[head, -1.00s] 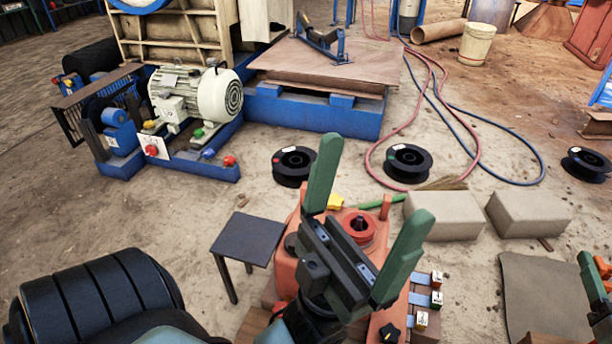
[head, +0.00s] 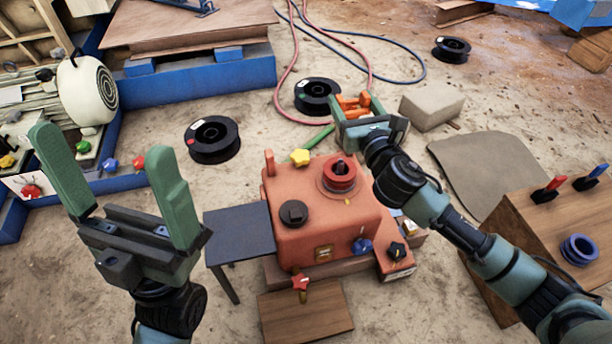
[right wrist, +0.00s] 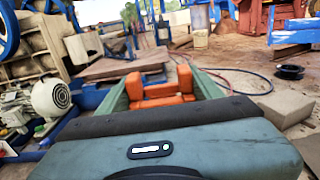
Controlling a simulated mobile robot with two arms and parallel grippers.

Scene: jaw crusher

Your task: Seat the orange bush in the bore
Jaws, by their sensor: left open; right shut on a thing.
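My right gripper (head: 352,105) is shut on the orange bush (head: 350,101), beyond the far right corner of the orange-red housing (head: 295,238). In the right wrist view the orange bush (right wrist: 160,88) shows as several blocky orange parts between the green fingers; its far side is hidden. A red ring (head: 339,175) with a dark centre stands on the housing's top; I cannot tell whether its opening is the bore. The right gripper is apart from this ring. My left gripper (head: 105,160) is open and empty, left of the housing.
A dark side table (head: 238,235) adjoins the housing. A yellow star knob (head: 300,157) and a dark cap (head: 293,212) are on its top. A wooden bench (head: 545,220) with a blue ring (head: 578,249) stands right. Black spools (head: 213,139), a block (head: 431,106) and hoses lie behind.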

